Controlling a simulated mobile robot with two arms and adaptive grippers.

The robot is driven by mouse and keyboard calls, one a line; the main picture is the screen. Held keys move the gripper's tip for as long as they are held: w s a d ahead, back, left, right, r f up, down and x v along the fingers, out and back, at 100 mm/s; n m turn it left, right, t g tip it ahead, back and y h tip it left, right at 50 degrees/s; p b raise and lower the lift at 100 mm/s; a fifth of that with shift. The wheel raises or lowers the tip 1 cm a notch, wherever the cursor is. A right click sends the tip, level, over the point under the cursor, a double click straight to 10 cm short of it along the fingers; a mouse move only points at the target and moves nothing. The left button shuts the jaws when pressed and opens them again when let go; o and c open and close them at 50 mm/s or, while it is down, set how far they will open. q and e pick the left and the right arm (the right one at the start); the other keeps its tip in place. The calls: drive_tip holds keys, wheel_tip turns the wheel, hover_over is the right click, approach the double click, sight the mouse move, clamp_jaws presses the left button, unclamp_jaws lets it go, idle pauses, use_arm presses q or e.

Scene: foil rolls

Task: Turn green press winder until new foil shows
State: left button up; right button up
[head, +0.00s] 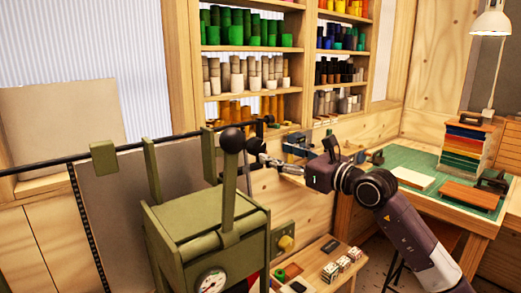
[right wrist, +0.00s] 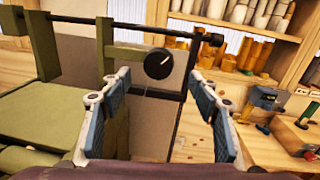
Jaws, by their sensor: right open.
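The green press (head: 205,225) stands at the centre left, with a black ball-topped lever (head: 231,140) and a round gauge (head: 210,281) on its front. A round black knob with a pale mark, apparently the winder (right wrist: 158,64), sits on a green post of the press in the right wrist view. My right gripper (head: 268,160) reaches in from the right beside the press. In the right wrist view its two blue-padded fingers (right wrist: 160,85) are apart, with the knob ahead between them and nothing held. I cannot make out foil on the press. My left gripper is not in view.
A black rod (right wrist: 130,25) runs across above the knob. Shelves of coloured foil rolls (head: 245,75) stand behind. A bench with a green mat (head: 410,160) and stacked coloured slabs (head: 467,150) is at right. A low wooden shelf (head: 312,265) holds small items.

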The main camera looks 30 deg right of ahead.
sight(261, 148)
drive_tip(key=w+p, duration=0.1)
drive_tip(key=w, duration=0.1)
drive_tip(key=w+p, duration=0.1)
drive_tip(key=w, duration=0.1)
drive_tip(key=w+a+p, duration=0.1)
drive_tip(key=w, duration=0.1)
drive_tip(key=shift+r, duration=0.2)
drive_tip(key=shift+w+a+f, duration=0.1)
drive_tip(key=shift+w+f, duration=0.1)
drive_tip(key=shift+w, duration=0.25)
drive_tip(key=c, duration=1.2)
drive_tip(key=shift+o, duration=0.2)
drive_tip(key=shift+m, duration=1)
drive_tip(key=m+p, duration=0.1)
drive_tip(key=m, duration=0.2)
drive_tip(key=shift+p, duration=0.35)
